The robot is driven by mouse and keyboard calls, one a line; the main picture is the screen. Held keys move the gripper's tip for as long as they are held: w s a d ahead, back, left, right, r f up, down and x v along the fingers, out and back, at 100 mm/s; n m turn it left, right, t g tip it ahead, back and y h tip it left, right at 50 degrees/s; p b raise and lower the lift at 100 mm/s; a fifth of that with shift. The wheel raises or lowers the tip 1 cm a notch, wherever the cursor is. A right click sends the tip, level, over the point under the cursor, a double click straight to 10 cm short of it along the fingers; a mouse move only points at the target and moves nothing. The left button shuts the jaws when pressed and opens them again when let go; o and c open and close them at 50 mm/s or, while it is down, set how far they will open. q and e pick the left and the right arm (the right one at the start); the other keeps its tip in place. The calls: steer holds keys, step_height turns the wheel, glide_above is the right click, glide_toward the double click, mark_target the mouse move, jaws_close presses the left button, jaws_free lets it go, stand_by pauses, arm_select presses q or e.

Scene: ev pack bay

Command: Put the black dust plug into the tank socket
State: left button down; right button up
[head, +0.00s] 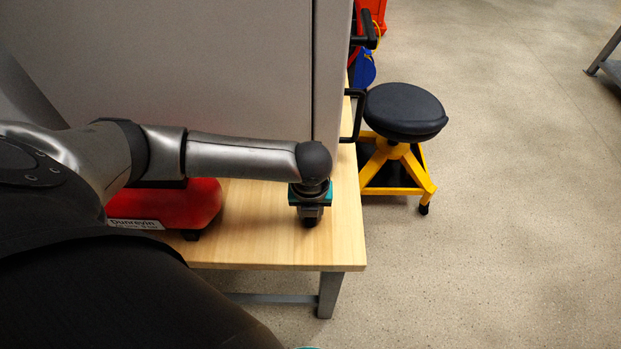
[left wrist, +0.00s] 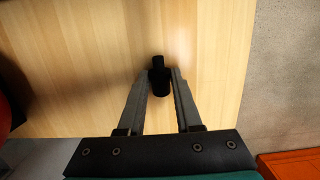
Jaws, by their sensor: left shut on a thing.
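The black dust plug (left wrist: 159,78) is between the fingertips of my left gripper (left wrist: 160,82) in the left wrist view, with the wooden bench top behind it. In the head view my left gripper (head: 309,218) points down over the right part of the bench, and the plug cannot be made out clearly there. The red tank (head: 170,202) with a white label lies on the bench to the left of the gripper, partly hidden by my arm. I cannot see its socket. My right gripper is not in view.
The wooden bench (head: 270,245) is clear around the gripper, with its right edge close by. A large grey cabinet (head: 220,70) stands behind my arm. A black-seated stool with a yellow base (head: 395,165) stands on the floor to the right.

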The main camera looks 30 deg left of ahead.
arm_select(q)
steer(key=shift+r, duration=0.1)
stand_by(0.3)
step_height(320, 180, up, 20)
steer(key=p, duration=0.5)
steer(key=d+r+n+g+b, duration=0.1)
steer(key=d+r+n, duration=0.2)
steer(key=n, duration=1.1)
steer(key=s+d+r+n+g+h+b, duration=0.1)
steer(key=d+r+n+g+b, duration=0.1)
steer(key=n, duration=1.3)
steer(key=shift+d+r+n, duration=0.3)
steer(key=shift+d+r, duration=0.2)
steer(key=shift+r, duration=0.1)
